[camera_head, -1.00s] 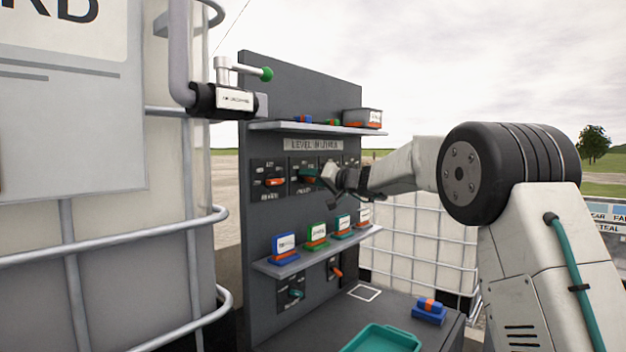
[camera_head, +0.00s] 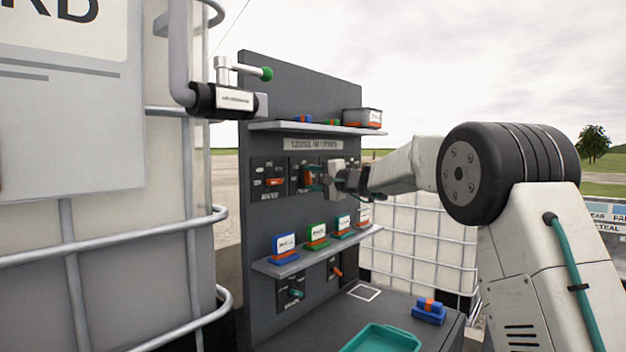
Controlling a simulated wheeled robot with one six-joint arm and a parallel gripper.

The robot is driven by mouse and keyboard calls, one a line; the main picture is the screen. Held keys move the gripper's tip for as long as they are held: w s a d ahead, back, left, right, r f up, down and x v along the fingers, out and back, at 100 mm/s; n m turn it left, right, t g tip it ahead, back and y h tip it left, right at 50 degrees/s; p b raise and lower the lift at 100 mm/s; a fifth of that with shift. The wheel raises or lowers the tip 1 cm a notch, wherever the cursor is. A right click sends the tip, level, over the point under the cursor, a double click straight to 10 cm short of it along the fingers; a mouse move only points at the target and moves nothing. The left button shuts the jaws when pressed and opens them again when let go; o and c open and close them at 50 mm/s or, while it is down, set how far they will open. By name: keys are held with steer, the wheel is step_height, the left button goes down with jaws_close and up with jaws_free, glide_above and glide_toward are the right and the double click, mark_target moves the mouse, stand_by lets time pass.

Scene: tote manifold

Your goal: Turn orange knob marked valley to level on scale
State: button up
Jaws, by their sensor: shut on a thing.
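My gripper (camera_head: 318,179) is at the upper row of knob plates on the dark panel, under the header strip. It is shut on the second knob from the left (camera_head: 308,177). That knob is mostly hidden by the jaws, and teal with a little orange shows there. To its left, an orange knob (camera_head: 274,182) on its own plate is apart from the gripper. The lettering and scale marks are too small to read, so I cannot tell which plate says valley. Plates farther right are hidden behind my gripper and wrist.
An upper shelf (camera_head: 270,126) and a lower shelf with several coloured label blocks (camera_head: 284,247) jut out above and below the knobs. Lower knobs, one teal (camera_head: 296,294) and one orange (camera_head: 337,272), sit beneath. A teal tray (camera_head: 385,340) and blue-orange block (camera_head: 429,311) are on the bench.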

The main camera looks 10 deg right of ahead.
steer(key=shift+d+r+m, duration=0.1)
steer(key=shift+d+m, duration=0.05)
steer(key=shift+m, duration=0.45)
steer(key=o, duration=1)
steer(key=shift+d, duration=0.1)
steer(key=v, duration=0.7)
steer(key=shift+s+d, duration=0.1)
steer(key=shift+s, duration=0.1)
